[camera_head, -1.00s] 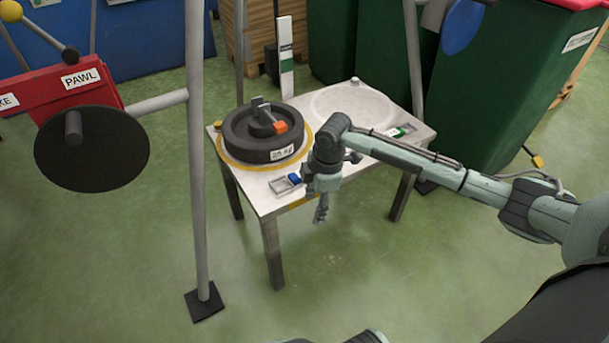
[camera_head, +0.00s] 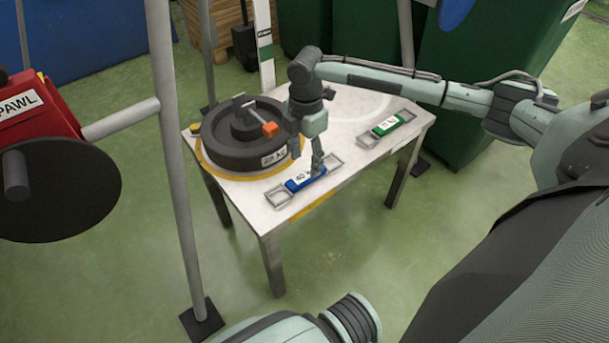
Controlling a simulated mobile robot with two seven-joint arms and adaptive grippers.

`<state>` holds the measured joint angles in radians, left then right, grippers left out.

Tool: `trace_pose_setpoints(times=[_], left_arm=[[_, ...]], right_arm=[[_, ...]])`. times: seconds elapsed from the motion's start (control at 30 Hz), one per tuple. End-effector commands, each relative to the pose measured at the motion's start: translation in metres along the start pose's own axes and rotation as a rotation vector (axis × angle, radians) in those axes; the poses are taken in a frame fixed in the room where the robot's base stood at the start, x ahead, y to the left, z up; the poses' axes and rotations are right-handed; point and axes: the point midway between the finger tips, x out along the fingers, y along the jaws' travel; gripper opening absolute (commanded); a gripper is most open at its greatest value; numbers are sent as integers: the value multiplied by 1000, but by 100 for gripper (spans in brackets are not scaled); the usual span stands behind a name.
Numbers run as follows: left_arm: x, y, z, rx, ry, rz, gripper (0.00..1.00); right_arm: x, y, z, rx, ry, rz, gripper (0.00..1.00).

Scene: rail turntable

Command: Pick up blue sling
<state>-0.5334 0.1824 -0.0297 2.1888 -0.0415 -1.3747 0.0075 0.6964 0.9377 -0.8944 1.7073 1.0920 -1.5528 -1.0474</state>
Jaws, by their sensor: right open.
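The blue sling (camera_head: 299,183) lies flat near the front edge of the white table (camera_head: 237,195). It has a blue body with a white label and a grey metal loop at each end. My right gripper (camera_head: 317,173) points down at the right part of the blue body and hides some of it. The gripper is open, with its fingertips at or just above the sling; I cannot tell whether they touch it. My left gripper is not in view; part of my left arm (camera_head: 320,325) shows at the bottom edge.
A black round weight (camera_head: 225,155) with an orange part stands on the table's left side. A green sling (camera_head: 388,126) lies on the right. A grey post (camera_head: 172,180) stands in front left, beside a black disc (camera_head: 62,190). Green bins (camera_head: 490,90) stand behind.

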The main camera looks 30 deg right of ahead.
Motion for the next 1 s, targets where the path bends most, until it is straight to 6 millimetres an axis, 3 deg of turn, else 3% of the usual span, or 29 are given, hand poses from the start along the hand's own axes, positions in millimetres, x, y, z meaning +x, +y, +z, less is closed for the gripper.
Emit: trace_pose_setpoints(times=[0.3, 0.57, 1.0], left_arm=[[-11, -1, 2, 1, 1, -6, 40], [-17, -4, -1, 4, 9, -12, 40], [-14, -5, 0, 4, 4, -13, 40]], right_arm=[[44, -1, 2, 1, 0, -2, 52], [48, -1, 2, 0, -1, 1, 52], [48, -1, 2, 0, -1, 0, 0]])
